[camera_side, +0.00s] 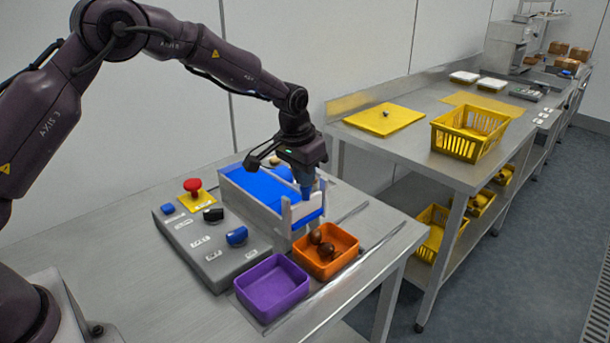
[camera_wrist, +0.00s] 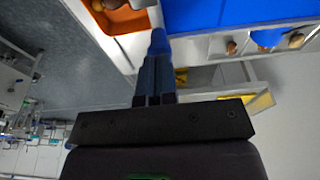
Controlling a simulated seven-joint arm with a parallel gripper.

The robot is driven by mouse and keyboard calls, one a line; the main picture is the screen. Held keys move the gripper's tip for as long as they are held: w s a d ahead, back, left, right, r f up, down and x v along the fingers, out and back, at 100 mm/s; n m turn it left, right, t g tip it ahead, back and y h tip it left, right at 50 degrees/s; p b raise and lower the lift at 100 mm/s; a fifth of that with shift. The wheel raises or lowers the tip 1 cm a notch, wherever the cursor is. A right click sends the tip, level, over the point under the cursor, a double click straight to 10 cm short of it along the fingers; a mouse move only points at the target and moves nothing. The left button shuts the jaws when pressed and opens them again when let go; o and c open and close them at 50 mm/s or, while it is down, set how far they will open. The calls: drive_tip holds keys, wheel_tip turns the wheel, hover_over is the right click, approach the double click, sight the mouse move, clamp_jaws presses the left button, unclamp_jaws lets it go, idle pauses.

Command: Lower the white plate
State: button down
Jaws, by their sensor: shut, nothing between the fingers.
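The white plate (camera_side: 303,208) stands upright between two posts at the front end of the blue belt (camera_side: 258,186). A strip of blue shows below the plate. My gripper (camera_side: 307,192) points down, its blue fingertips shut together and empty, close above the plate's top edge. I cannot tell whether they touch it. In the wrist view, the shut fingers (camera_wrist: 157,60) reach up toward a pale edge between the orange tray (camera_wrist: 118,18) and the blue belt (camera_wrist: 235,14). The plate's outline is not clear there.
An orange tray (camera_side: 337,262) with several brown dates sits below the belt's end, beside an empty purple tray (camera_side: 272,290). A grey control box (camera_side: 215,240) with a red button (camera_side: 193,186) and knobs stands left of the belt. A yellow crate (camera_side: 468,135) stands on the back bench.

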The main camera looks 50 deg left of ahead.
wheel_tip(320, 180, up, 7)
idle(0.8)
drive_tip(key=shift+s+f, duration=0.2)
drive_tip(key=s+r+t, duration=0.1)
drive_tip(key=s+r, duration=0.3)
drive_tip(key=s, duration=0.7)
drive_tip(key=s+r+t, duration=0.1)
drive_tip(key=s+r, duration=0.2)
drive_tip(key=s, duration=0.8)
drive_tip(key=s+r+t, duration=0.1)
drive_tip(key=s+r, duration=0.3)
drive_tip(key=s, duration=0.6)
drive_tip(key=shift+s+d+r, duration=0.3)
drive_tip(key=shift+s+r, duration=0.05)
drive_tip(key=shift+s, duration=0.05)
